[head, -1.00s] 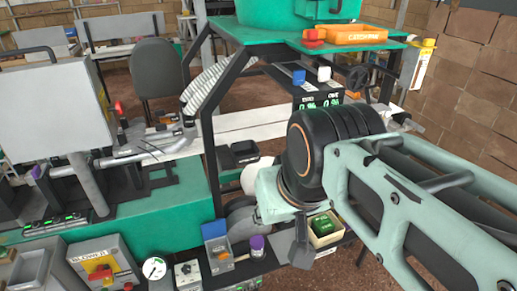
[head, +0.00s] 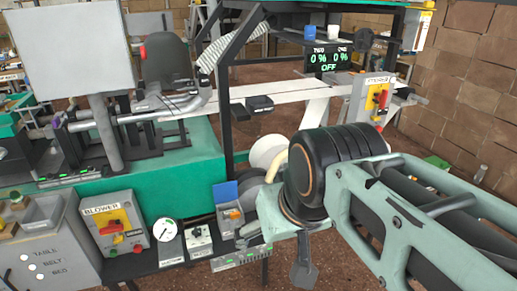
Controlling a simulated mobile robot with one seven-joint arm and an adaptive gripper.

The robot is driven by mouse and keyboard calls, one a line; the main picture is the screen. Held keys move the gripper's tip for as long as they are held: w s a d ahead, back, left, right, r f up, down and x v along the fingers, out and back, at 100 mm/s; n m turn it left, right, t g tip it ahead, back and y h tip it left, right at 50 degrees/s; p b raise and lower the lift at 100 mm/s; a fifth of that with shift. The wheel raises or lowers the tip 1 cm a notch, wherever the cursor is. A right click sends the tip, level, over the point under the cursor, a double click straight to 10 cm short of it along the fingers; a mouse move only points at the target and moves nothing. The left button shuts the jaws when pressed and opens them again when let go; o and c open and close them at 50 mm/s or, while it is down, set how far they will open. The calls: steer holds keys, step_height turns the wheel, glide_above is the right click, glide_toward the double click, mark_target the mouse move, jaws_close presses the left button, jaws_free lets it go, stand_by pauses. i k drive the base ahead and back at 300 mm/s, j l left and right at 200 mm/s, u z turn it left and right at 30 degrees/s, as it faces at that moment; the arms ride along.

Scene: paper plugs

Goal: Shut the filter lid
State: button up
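No part is labelled as the filter lid. A blue flap (head: 225,194) stands raised behind a small grey box with an orange knob (head: 234,215), on the bench left of my arm; I cannot tell whether it is the lid. My arm reaches in from the right and ends in a dark grey part of my gripper (head: 303,268) that points down beyond the bench's front edge. It is apart from the blue flap. The fingers do not show clearly, and nothing is seen held. My arm hides the bench to the right of the box.
A blower switch box (head: 114,223), a round gauge (head: 168,230) and a grey button panel (head: 45,250) line the front left. A switch box with a red knob (head: 377,98) stands behind my arm. Brown floor is open at right.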

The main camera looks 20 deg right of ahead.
mark_target(225, 192)
steer(key=i+j, duration=0.35)
steer(key=i, duration=0.2)
steer(key=i+j+u, duration=0.1)
steer(key=i+j, duration=0.25)
steer(key=i, duration=0.15)
